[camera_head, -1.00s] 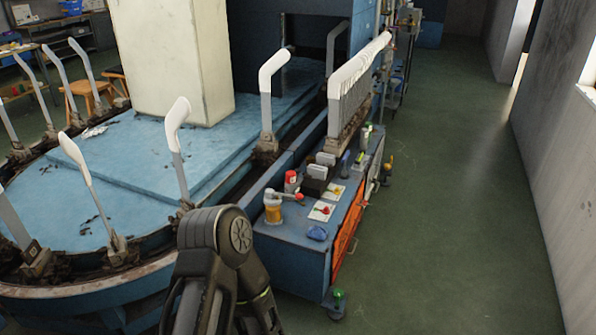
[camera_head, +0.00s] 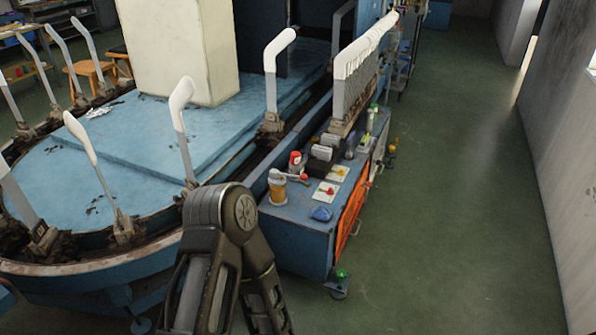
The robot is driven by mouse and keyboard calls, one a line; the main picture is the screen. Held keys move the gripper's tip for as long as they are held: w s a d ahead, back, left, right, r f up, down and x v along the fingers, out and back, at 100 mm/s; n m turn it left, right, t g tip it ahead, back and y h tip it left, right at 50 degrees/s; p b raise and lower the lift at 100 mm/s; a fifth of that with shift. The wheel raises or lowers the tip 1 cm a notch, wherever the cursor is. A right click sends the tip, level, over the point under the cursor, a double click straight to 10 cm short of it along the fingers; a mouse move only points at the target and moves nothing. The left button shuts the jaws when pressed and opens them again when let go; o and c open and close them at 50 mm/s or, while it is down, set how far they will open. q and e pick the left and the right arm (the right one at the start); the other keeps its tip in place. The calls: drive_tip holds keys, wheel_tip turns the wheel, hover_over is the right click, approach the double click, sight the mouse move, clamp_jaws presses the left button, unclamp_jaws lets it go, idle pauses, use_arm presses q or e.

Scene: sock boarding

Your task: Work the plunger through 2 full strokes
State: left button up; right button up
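I cannot make out for certain which thing is the plunger. On the blue bench (camera_head: 300,232) stands an amber jar (camera_head: 278,192) with a pale top. A small red-tipped piece (camera_head: 303,178) lies or sticks out beside the jar; its shape is too small to tell. A red-and-white can (camera_head: 295,163) stands just behind. One of my dark arms shows at the bottom centre, bent at a joint, in front of the bench's left end. Neither gripper is in view, so I cannot see whether they hold anything.
A blue round machine (camera_head: 130,150) with several upright white sock boards (camera_head: 182,105) fills the left. White cards (camera_head: 326,193), a blue lump (camera_head: 321,213) and a row of covered boards (camera_head: 352,90) are on the bench. Green floor (camera_head: 450,220) is free at right.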

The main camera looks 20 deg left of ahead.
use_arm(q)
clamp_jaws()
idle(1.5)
